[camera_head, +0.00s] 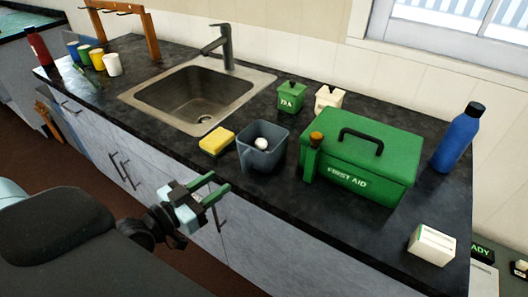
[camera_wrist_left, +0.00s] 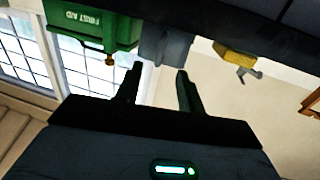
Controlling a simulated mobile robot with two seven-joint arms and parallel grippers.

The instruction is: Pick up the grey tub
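The grey tub (camera_head: 258,164) stands upright on the dark counter, between the yellow sponge and the green first aid box. A small white round object (camera_head: 261,143) shows inside it. In the left wrist view, which is upside down, the tub (camera_wrist_left: 166,46) appears ahead of the fingertips. My left gripper (camera_head: 221,180) is open and empty, in front of the counter edge and apart from the tub. Its two fingers also show spread in the left wrist view (camera_wrist_left: 159,70). My right gripper is not in view.
A yellow sponge (camera_head: 217,141) lies left of the tub. A green first aid box (camera_head: 365,160) and a green item with a brown top (camera_head: 313,158) stand close on its right. A sink (camera_head: 135,97) lies behind left. A green canister (camera_head: 290,97) stands behind.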

